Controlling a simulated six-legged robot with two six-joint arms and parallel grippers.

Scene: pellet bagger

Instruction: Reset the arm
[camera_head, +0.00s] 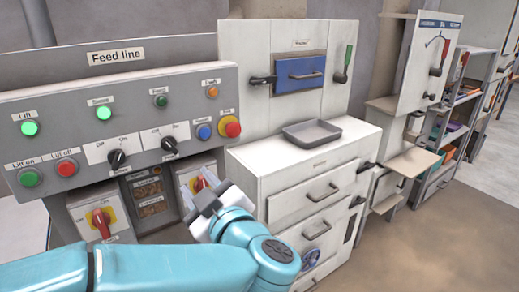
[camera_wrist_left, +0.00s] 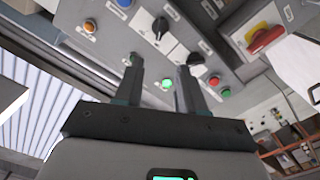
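My left arm (camera_head: 150,262) is teal and reaches in from the left along the bottom of the head view. My left gripper (camera_head: 203,197) is raised in front of the lower right part of the Feed line panel (camera_head: 90,105) and partly covers a red and yellow rotary switch (camera_head: 198,184). In the left wrist view the gripper's two dark fingers (camera_wrist_left: 160,78) stand apart with nothing held between them. The panel's knobs and buttons lie beyond the fingertips. I cannot tell the exact gap to the panel. My right gripper is in neither view.
A white cabinet (camera_head: 300,172) with drawers stands right of the panel, with a grey tray (camera_head: 311,133) on top. Above it is a blue drawer front (camera_head: 299,74). Shelves (camera_head: 455,125) stand farther right. The floor (camera_head: 430,235) at lower right is clear.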

